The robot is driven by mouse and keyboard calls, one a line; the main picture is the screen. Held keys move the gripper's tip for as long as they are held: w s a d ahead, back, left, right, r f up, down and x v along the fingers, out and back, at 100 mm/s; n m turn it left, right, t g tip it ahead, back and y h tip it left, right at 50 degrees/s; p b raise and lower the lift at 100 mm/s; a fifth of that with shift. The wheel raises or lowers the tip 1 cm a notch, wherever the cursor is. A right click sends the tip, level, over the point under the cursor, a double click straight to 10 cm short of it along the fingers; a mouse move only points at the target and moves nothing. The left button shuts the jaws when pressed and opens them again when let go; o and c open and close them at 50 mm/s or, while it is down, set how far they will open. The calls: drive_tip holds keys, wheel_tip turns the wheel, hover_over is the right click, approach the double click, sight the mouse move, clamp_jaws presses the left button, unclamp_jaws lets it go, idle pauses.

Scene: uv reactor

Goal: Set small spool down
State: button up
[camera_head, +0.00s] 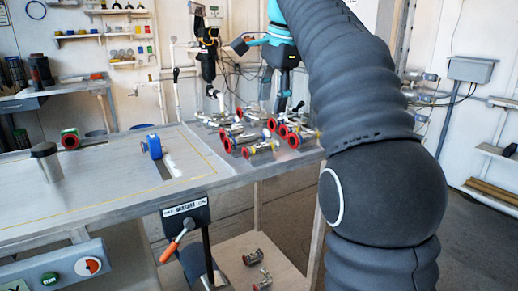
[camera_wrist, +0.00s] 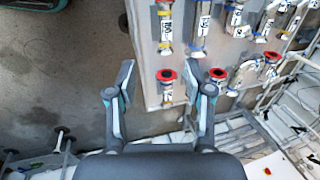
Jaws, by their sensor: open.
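Several metal spools with red flanges stand and lie on the right end of the grey bench (camera_head: 110,190) in the head view. In the wrist view, a short spool (camera_wrist: 167,92) with a red end and a white label sits at the bench edge, between my fingers as seen from above. I take it to be the small spool. My gripper (camera_wrist: 160,88) is open, with one finger on each side of that spool; the left finger is clearly apart from it. In the head view my gripper (camera_head: 275,95) is above the bench's far right end, its fingertips partly hidden behind spools.
A blue clamp (camera_head: 153,147) and a grey cylinder (camera_head: 46,162) stand on the bench. More spools (camera_head: 252,257) lie on a lower shelf. The bench's middle is mostly clear.

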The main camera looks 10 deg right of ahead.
drive_tip(key=b, duration=0.3)
hover_over(260, 147)
drive_tip(key=s+d, duration=0.1)
drive_tip(key=s, duration=0.1)
drive_tip(key=x, duration=0.2)
drive_tip(key=s+x, duration=0.1)
drive_tip(key=x, duration=0.2)
drive_tip(key=d+x, duration=0.1)
drive_tip(key=x, duration=0.1)
drive_tip(key=shift+s+a+f, duration=0.1)
drive_tip(key=shift+s+f, duration=0.05)
drive_tip(key=shift+f, duration=0.4)
drive_tip(key=shift+w+a+b+x, duration=0.15)
drive_tip(key=shift+b+x, duration=0.2)
drive_tip(key=shift+x, duration=0.6)
drive_tip(key=shift+a+b+x, duration=0.1)
drive_tip(key=shift+b+x, duration=0.2)
drive_tip(key=shift+x, duration=0.6)
drive_tip(key=shift+w+a+b+x, duration=0.15)
drive_tip(key=shift+b+x, duration=0.2)
drive_tip(key=shift+x, duration=0.6)
drive_tip(key=shift+r, duration=0.15)
clamp_jaws()
